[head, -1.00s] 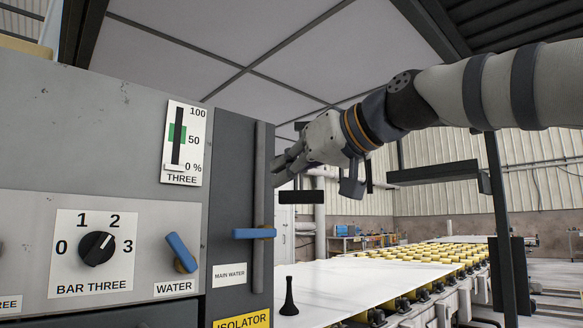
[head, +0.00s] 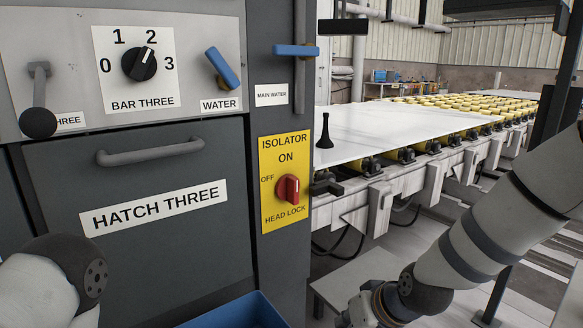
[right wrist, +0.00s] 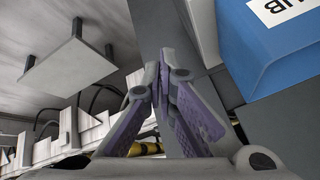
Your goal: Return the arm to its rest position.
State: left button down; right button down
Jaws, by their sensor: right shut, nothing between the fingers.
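My right arm comes in from the right of the head view and is lowered, with its wrist (head: 375,305) at the bottom edge. The fingers lie below that view. In the right wrist view my right gripper (right wrist: 160,80) is shut, its purple-padded fingers together with nothing between them. It is near a blue bin (right wrist: 275,45), which also shows at the bottom of the head view (head: 238,313). Part of my left arm shows at the lower left, and its gripper is out of view. A white stone slab (head: 390,128) lies on the roller table, apart from the arm.
The panel holds a bar dial (head: 139,64), a blue water handle (head: 222,68), a blue main water lever (head: 295,50) and a red isolator knob (head: 288,190). A closed hatch (head: 150,205) is below. A low grey platform (head: 345,280) stands under the slab table.

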jog(key=s+d+f+g+h, duration=0.1)
jog(key=s+d+f+g, duration=0.25)
jog(key=s+f, duration=0.9)
jog(key=s+d+f+m+g+h, duration=0.1)
jog(key=s+d, duration=0.3)
jog(key=s, duration=0.8)
jog(key=s+d+f+g+h, duration=0.1)
jog(key=s+d, duration=0.3)
jog(key=s, duration=0.8)
jog(key=shift+s+d+f+m+g+h, duration=0.2)
jog(key=shift+s+f+m+g+h, duration=0.2)
jog(key=shift+f+g, duration=0.2)
